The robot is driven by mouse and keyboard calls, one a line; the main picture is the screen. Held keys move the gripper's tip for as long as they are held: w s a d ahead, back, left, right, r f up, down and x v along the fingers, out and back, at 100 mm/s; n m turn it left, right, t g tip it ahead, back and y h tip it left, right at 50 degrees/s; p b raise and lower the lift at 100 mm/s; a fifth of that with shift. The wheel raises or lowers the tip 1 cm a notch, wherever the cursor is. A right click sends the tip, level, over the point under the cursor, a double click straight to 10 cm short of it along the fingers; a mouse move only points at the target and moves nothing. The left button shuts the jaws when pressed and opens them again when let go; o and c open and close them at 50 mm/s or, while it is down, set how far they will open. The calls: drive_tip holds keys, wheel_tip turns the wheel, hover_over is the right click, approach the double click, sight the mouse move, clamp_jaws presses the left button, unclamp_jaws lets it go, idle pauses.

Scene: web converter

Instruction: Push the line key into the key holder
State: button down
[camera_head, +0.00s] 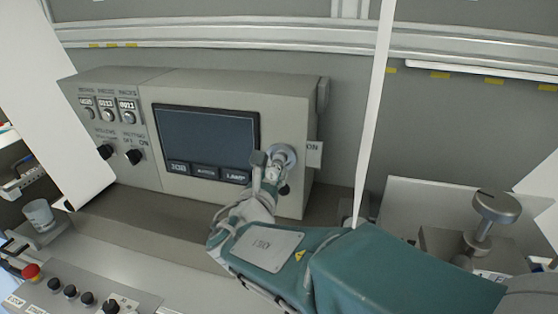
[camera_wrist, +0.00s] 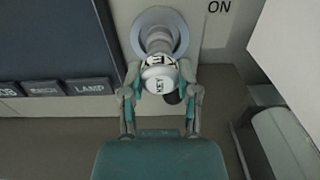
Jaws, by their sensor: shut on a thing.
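The line key (camera_wrist: 160,82) is a white, rounded piece with dark lettering that reads "KEY" in the wrist view. The key holder (camera_wrist: 175,22) is a round grey metal ring on the face of the grey console; it also shows in the camera_head view (camera_head: 289,153). My gripper (camera_wrist: 160,88) is shut on the key, with one finger on each side of it. In the camera_head view my gripper (camera_head: 269,172) is at the console's right front, and its fingers mostly hide the key. The key lines up with the holder and appears to meet it; how deep it sits I cannot tell.
The grey console (camera_head: 285,108) carries a dark screen (camera_head: 208,140) left of the holder, with knobs farther left. An "ON" label (camera_head: 313,152) is right of the holder. White web strips hang at left and right (camera_head: 374,110). A metal knob (camera_head: 496,207) stands at right.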

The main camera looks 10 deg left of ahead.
drive_tip(key=s, duration=0.8)
drive_tip(key=shift+s+a, duration=0.2)
drive_tip(key=shift+a, duration=0.1)
idle(0.8)
